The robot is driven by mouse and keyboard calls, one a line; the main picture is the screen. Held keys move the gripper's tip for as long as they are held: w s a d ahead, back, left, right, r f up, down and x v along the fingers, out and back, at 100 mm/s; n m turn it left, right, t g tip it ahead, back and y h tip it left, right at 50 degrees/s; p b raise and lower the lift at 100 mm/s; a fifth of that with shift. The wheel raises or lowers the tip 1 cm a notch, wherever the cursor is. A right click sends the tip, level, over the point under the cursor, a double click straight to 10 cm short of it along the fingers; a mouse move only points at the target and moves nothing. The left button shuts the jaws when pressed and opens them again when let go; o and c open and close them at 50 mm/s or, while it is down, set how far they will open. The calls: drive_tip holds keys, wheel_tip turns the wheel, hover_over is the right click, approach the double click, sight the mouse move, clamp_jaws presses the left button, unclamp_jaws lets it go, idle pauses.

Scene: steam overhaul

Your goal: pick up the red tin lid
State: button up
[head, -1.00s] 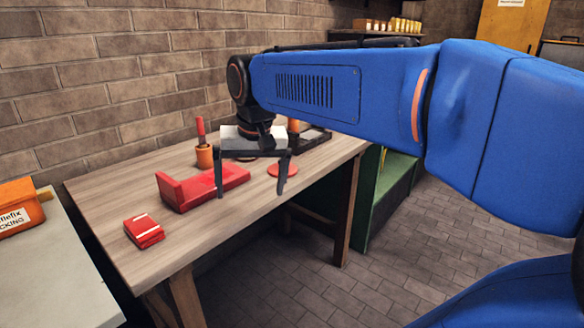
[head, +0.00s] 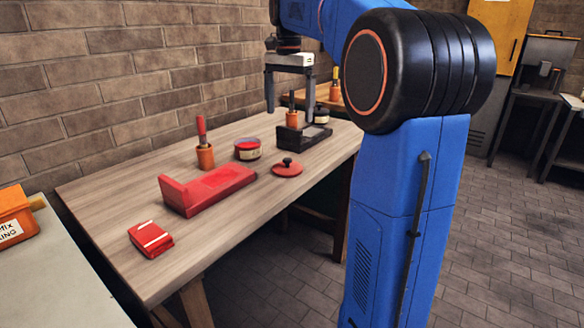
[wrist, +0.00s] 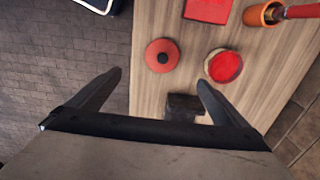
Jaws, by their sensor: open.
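The red tin lid (head: 287,168) is a flat red disc with a black knob. It lies on the wooden bench near its front edge, and shows in the wrist view (wrist: 162,55) left of the tin. The round tin (head: 248,149) with red contents stands behind it, open at the top; it also shows in the wrist view (wrist: 224,65). My gripper (head: 290,108) is open and empty, raised above the far part of the bench, beyond the lid. In the wrist view its two fingers (wrist: 160,80) are spread wide, with the lid ahead of and between them.
A red tray-like block (head: 210,188), a small red box (head: 150,239) and an orange pot with a red-handled tool (head: 205,155) stand on the bench (head: 115,215). A black holder (head: 300,137) stands beneath my gripper. Bare wood surrounds the lid.

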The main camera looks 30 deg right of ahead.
approach(287, 159)
drive_tip(key=f, duration=0.5)
drive_tip(key=shift+s+d, duration=0.2)
drive_tip(key=shift+s, duration=0.1)
drive_tip(key=shift+w+a+f, duration=0.1)
drive_tip(key=shift+w+f, duration=0.05)
drive_tip(key=shift+f, duration=1.2)
drive_tip(key=shift+w+a+f, duration=0.1)
drive_tip(key=shift+w+f, duration=0.05)
drive_tip(key=shift+f, duration=1.2)
drive_tip(key=c, duration=1.1)
